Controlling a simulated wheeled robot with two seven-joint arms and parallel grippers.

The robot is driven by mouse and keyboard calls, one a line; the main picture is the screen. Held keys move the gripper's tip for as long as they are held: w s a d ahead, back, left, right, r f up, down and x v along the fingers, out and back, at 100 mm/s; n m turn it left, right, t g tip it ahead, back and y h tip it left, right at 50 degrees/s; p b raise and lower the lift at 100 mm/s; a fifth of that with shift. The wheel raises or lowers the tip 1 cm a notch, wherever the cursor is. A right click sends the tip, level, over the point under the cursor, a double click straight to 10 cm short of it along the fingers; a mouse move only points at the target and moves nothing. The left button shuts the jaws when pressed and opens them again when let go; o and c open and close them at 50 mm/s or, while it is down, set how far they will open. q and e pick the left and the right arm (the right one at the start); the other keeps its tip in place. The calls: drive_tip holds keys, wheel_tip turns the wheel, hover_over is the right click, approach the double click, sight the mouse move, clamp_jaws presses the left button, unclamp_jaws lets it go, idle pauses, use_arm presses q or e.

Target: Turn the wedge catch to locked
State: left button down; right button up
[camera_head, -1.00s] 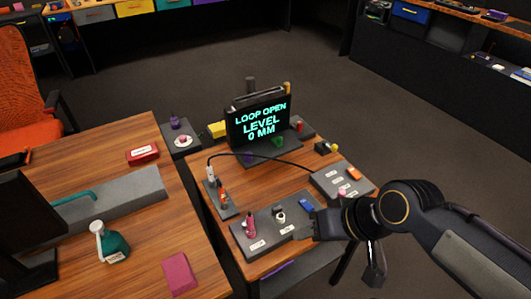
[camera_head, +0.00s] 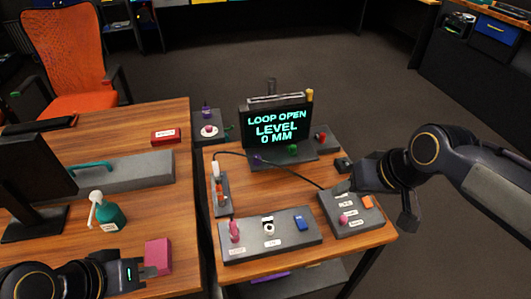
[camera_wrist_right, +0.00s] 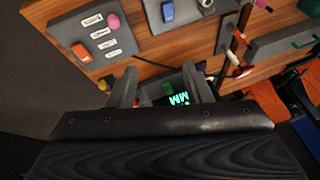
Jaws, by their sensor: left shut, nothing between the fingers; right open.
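I cannot tell for sure which control is the wedge catch; the labels are too small to read. The front grey panel (camera_head: 285,244) carries a pink upright knob (camera_head: 234,232), a black-and-white control (camera_head: 268,226) and a blue block-shaped control (camera_head: 301,223). The right panel (camera_head: 345,228) carries a pink knob (camera_head: 343,220) and an orange block (camera_head: 367,202). My right gripper (camera_head: 343,188) is open and empty near the right panel's back edge; its fingers also show in the right wrist view (camera_wrist_right: 160,92). My left gripper (camera_head: 152,264) is shut and empty, beside a pink box.
The screen (camera_head: 276,130) reads "LOOP OPEN LEVEL 0 MM". A black cable (camera_head: 290,169) crosses the wooden table. A small panel (camera_head: 222,205) with red and white parts stands at its left. The left desk holds the pink box (camera_head: 158,250) and a teal bottle (camera_head: 108,216).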

drive_tip(key=w+a, duration=0.2)
drive_tip(key=w, duration=0.4)
drive_tip(key=n+h, duration=0.2)
drive_tip(key=n, duration=0.2)
approach(257, 156)
drive_tip(key=f, duration=0.1)
drive_tip(key=shift+g, duration=0.3)
drive_tip(key=x, duration=0.8)
drive_tip(key=shift+w+r, duration=0.15)
drive_tip(key=shift+w, duration=0.15)
use_arm(q)
drive_tip(key=shift+w+d+f, duration=0.25)
drive_tip(key=shift+w+d, duration=0.1)
use_arm(e)
clamp_jaws()
